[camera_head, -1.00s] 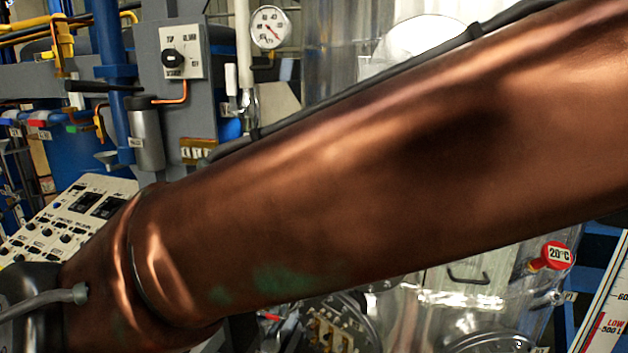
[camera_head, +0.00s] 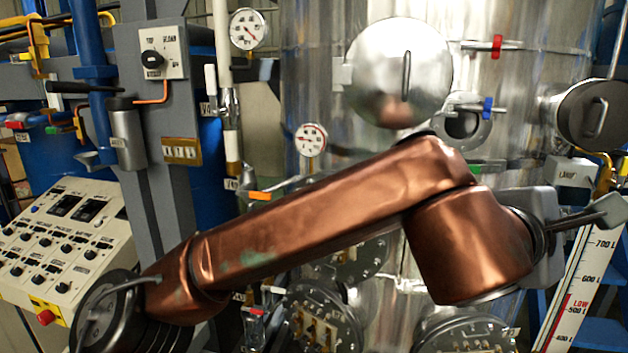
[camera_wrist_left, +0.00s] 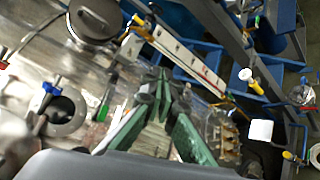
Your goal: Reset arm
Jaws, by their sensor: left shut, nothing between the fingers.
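My left arm (camera_head: 300,225), copper-brown with green patches, reaches across the head view from the lower left. My left gripper (camera_head: 606,212) is at its far end at the right, in front of the steel vessel and beside the level scale. In the left wrist view, the green fingers of my left gripper (camera_wrist_left: 161,80) come together at their tips, shut with nothing between them. My right gripper is in neither view.
A large steel vessel (camera_head: 320,75) with a round hatch (camera_head: 400,72) stands behind the arm. A control panel (camera_head: 65,235) is at the left, below a switch box (camera_head: 160,53). A level scale (camera_head: 588,285) and a round capped port (camera_head: 597,115) are at the right.

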